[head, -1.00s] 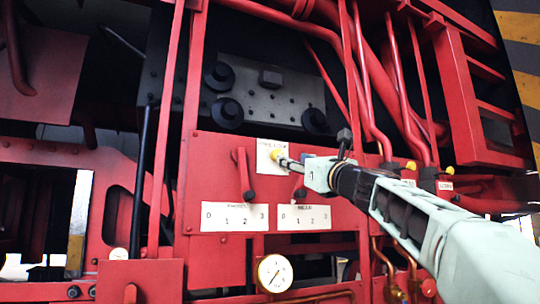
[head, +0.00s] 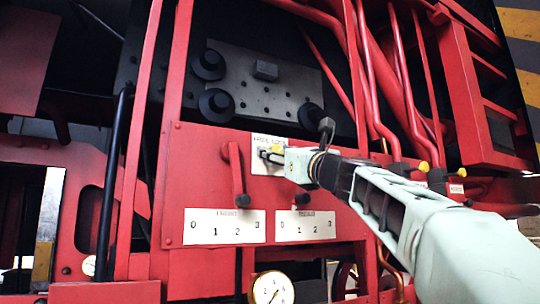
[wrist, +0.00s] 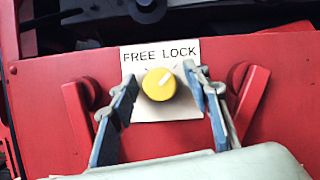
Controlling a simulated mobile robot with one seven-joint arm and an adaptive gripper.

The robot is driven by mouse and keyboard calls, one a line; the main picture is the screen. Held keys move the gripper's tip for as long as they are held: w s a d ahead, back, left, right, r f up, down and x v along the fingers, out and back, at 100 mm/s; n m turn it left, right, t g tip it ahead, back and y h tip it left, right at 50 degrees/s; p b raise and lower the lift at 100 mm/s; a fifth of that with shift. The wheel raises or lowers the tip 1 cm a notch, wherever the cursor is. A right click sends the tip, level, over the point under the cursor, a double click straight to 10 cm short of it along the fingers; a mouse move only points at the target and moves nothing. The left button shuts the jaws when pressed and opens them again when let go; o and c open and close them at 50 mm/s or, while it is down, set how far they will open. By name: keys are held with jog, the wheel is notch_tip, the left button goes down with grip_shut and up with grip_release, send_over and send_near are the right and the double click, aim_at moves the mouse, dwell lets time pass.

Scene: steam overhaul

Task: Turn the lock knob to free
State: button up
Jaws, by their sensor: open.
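The yellow lock knob (wrist: 159,85) sits on a pale plate (wrist: 140,105) marked FREE on the left and LOCK on the right. Its white pointer line leans up and to the right, towards LOCK. My gripper (wrist: 156,92) is open, with one finger on each side of the knob in the wrist view. Gaps show between the fingers and the knob. In the head view my gripper (head: 272,156) reaches in from the right in front of the plate (head: 262,142), and the knob (head: 277,150) is partly hidden behind it.
Two red levers hang either side of the plate, the left one (head: 235,172) above a 0-to-3 scale (head: 225,227) and the right one (head: 300,199) above another (head: 305,226). A pressure gauge (head: 270,288) is below. Red pipes (head: 375,90) run at the right.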

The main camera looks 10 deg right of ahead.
jog(key=shift+w, duration=0.1)
jog(key=shift+r, duration=0.1)
jog(key=c, duration=1.2)
jog(key=shift+o, duration=0.2)
